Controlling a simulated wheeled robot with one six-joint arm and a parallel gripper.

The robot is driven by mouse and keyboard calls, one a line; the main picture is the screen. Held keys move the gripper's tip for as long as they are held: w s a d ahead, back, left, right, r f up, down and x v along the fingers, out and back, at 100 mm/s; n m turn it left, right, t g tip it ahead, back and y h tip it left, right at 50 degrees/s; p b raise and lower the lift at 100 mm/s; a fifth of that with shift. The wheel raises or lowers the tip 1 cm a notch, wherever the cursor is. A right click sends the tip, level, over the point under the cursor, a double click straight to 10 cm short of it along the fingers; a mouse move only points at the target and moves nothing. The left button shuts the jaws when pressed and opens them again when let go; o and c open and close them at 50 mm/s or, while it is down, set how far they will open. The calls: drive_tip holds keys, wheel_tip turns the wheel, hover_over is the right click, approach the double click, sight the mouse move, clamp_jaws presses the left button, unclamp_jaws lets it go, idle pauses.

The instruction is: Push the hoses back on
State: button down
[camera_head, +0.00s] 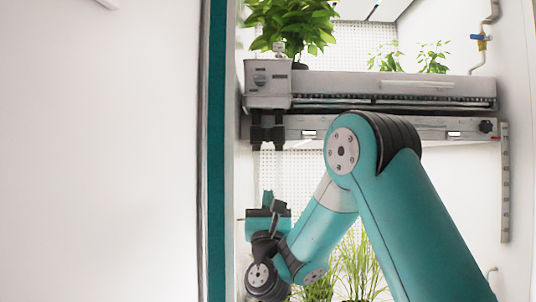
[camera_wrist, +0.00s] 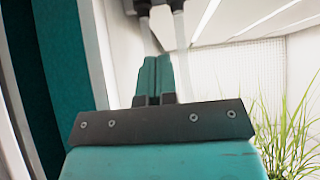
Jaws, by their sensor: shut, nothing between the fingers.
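Two pale translucent hoses, a left hose (camera_head: 256,165) and a right hose (camera_head: 279,163), hang below two dark fittings (camera_head: 266,128) under a grey box at the shelf's left end. In the wrist view, the left hose (camera_wrist: 148,36) and right hose (camera_wrist: 181,45) rise to dark ends at the top edge. I cannot tell how firmly they sit on the fittings. My gripper (camera_head: 267,196) points up below the hoses. Its teal fingers (camera_wrist: 155,72) are shut together and empty. The hoses' lower parts are hidden behind the gripper.
The grey box (camera_head: 268,82) sits on the shelf (camera_head: 390,84) above my gripper. A leafy plant (camera_head: 295,25) stands over it. Grassy plants (camera_head: 357,262) grow below, right of my gripper. A teal door frame (camera_head: 216,150) is close on the left.

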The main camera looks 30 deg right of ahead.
drive_tip(key=p, duration=0.7)
approach(268, 135)
drive_tip(key=w+d+r, duration=0.1)
drive_tip(key=w+d, duration=0.3)
drive_tip(key=w, duration=0.1)
drive_tip(key=shift+w+a+r, duration=0.1)
drive_tip(key=shift+a+r, duration=0.15)
drive_tip(key=shift+r, duration=0.6)
